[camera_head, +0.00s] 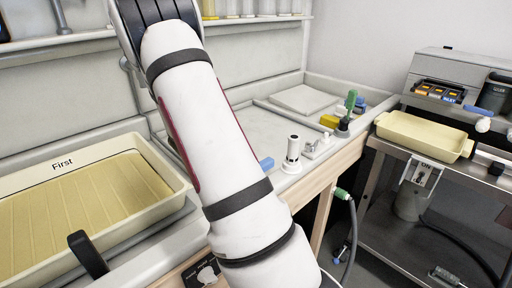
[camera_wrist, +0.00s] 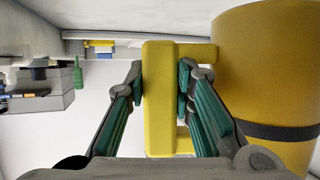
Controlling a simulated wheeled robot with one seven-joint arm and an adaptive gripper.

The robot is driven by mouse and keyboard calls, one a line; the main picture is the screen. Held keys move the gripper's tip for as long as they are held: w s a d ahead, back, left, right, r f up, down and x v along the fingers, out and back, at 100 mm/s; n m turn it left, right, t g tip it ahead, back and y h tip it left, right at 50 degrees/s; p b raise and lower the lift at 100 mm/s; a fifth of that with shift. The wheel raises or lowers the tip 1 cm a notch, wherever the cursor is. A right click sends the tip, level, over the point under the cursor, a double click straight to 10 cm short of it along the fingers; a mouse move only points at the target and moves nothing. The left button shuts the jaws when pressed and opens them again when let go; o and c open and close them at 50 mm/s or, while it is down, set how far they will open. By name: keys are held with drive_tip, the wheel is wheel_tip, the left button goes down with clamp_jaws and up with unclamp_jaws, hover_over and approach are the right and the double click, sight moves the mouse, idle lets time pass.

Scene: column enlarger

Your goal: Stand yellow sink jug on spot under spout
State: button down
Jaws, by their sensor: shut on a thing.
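The yellow jug (camera_wrist: 265,75) fills the right side of the wrist view, with a dark band round its body. Its upright handle (camera_wrist: 158,100) stands between the two green-padded fingers of my gripper (camera_wrist: 161,88). The fingers are shut on the handle, one on each side. The jug's rim and base run out of the wrist view, so I cannot tell what it stands on. In the head view my arm fills the middle, and neither the jug nor my gripper shows. I cannot make out the spout or the spot under it.
A cream tray marked "First" (camera_head: 14,180) lies at the left. The bench behind my arm holds a white cylinder (camera_head: 293,150), a small yellow block (camera_head: 330,121) and a flat white board (camera_head: 304,99). A cream tray (camera_head: 425,137) stands on a metal table (camera_head: 470,165) at the right.

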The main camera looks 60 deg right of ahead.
drive_tip(key=s+d+f+m+g+b, duration=0.1)
drive_tip(key=s+d+f+m+g, duration=0.1)
drive_tip(key=s, duration=0.5)
drive_tip(key=shift+s+d+f+m+g, duration=0.2)
drive_tip(key=shift+d+m+g, duration=0.7)
drive_tip(key=shift+d+g, duration=0.3)
drive_tip(key=shift+a, duration=0.15)
drive_tip(key=shift+w+d+f+b, duration=0.2)
drive_tip(key=shift+w+f+b, duration=0.6)
drive_tip(key=shift+f, duration=0.25)
drive_tip(key=shift+w+d+f+b, duration=0.2)
drive_tip(key=shift+w+f+b, duration=0.4)
drive_tip(key=shift+w+f, duration=0.35)
drive_tip(key=shift+w+d+b, duration=0.35)
drive_tip(key=shift+w+d, duration=0.05)
drive_tip(key=shift+w, duration=1.2)
drive_tip(key=shift+w+d+b, duration=0.35)
drive_tip(key=shift+w, duration=1.2)
drive_tip(key=shift+w+d+b, duration=0.35)
drive_tip(key=shift+w+d, duration=0.05)
drive_tip(key=shift+w, duration=1.2)
drive_tip(key=shift+r+p, duration=0.1)
drive_tip(key=shift+p, duration=0.2)
drive_tip(key=shift+f, duration=0.55)
drive_tip(key=c, duration=1.3)
unclamp_jaws()
